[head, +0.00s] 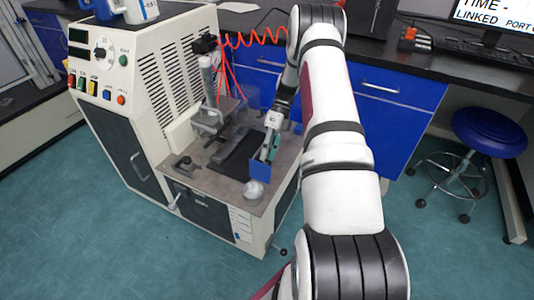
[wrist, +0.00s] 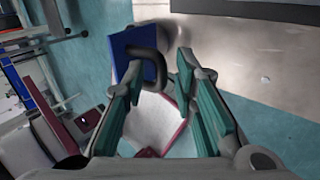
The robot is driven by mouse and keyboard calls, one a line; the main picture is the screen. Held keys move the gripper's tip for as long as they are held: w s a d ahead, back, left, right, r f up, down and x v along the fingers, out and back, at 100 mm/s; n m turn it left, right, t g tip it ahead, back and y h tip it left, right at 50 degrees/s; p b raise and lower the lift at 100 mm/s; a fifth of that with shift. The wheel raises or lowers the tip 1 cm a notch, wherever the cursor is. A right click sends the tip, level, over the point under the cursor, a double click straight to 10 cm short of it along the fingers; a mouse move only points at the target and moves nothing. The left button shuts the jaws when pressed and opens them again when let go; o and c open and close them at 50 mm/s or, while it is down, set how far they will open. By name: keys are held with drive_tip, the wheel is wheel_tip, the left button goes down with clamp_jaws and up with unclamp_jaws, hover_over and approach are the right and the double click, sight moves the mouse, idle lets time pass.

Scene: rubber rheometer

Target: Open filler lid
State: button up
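A small blue plate (head: 260,170) is at the front right edge of the machine's grey worktop; I take it as the filler lid. In the wrist view the blue plate (wrist: 133,52) has a dark curved handle (wrist: 157,66) in front of it. My gripper (head: 268,154) reaches down to the plate from above. In the wrist view my gripper (wrist: 159,66) has its teal fingers apart. The handle's loop lies at the left finger and extends into the gap. I cannot tell whether it touches the finger. The opening beneath the plate is not visible.
The beige rheometer (head: 150,75) stands left, with a control panel (head: 98,60) and a vertical column (head: 208,80) over the worktop (head: 285,160). A silver ball (head: 253,189) is close to the plate. Blue cabinets (head: 385,115) stand behind; a blue stool (head: 489,130) is right.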

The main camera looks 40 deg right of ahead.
drive_tip(key=v, duration=1.2)
idle(0.3)
